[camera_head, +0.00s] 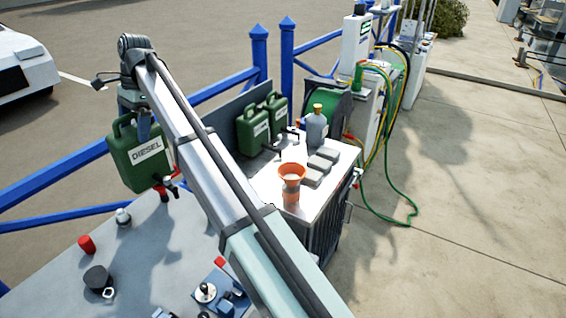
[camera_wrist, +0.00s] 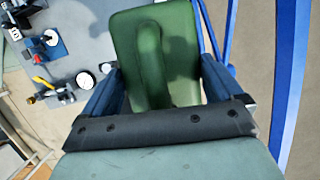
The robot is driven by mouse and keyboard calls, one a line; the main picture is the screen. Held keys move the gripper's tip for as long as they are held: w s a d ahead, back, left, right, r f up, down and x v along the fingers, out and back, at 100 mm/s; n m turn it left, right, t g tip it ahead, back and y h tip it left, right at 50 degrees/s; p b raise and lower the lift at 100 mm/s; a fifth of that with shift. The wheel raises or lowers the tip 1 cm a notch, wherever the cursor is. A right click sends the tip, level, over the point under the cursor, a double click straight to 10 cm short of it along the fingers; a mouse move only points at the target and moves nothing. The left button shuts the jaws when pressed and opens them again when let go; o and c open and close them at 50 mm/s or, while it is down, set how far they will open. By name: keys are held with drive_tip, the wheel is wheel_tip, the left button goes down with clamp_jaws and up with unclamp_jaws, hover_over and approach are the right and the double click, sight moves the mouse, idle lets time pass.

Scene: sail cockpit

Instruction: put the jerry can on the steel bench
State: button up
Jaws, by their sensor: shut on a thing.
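The green jerry can (camera_head: 136,160), labelled DIESEL, hangs upright from my gripper (camera_head: 143,122) at the left of the head view. It appears raised, near the back left edge of the grey, steel-looking bench (camera_head: 160,240); its exact height above the bench is hard to tell. In the wrist view the can (camera_wrist: 125,40) fills the space between the two blue fingers of my gripper (camera_wrist: 160,85), which is shut on it. The fingertips and contact are partly hidden. My arm covers part of the bench.
Small items lie on the bench: a red cylinder (camera_head: 87,244), a dark round piece (camera_head: 98,279), a white-capped item (camera_head: 123,216) and blue parts (camera_head: 230,303). Beyond stands a white-topped cabinet (camera_head: 262,185) with an orange funnel (camera_head: 292,175). Blue railings (camera_head: 60,185) run behind.

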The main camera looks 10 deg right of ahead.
drive_tip(key=w+d+f+n, duration=0.1)
drive_tip(key=w+d+f, duration=0.3)
drive_tip(key=w+d, duration=0.85)
drive_tip(key=w+d+f, duration=0.4)
drive_tip(key=w+d, duration=0.7)
drive_tip(key=d, duration=0.2)
wheel_tip(320, 180, down, 10)
drive_tip(key=shift+r, duration=0.25)
drive_tip(key=shift+a+f, duration=0.1)
drive_tip(key=shift+f, duration=0.05)
drive_tip(key=o, duration=1.7)
drive_tip(key=shift+s, duration=0.1)
drive_tip(key=shift+v, duration=3.85)
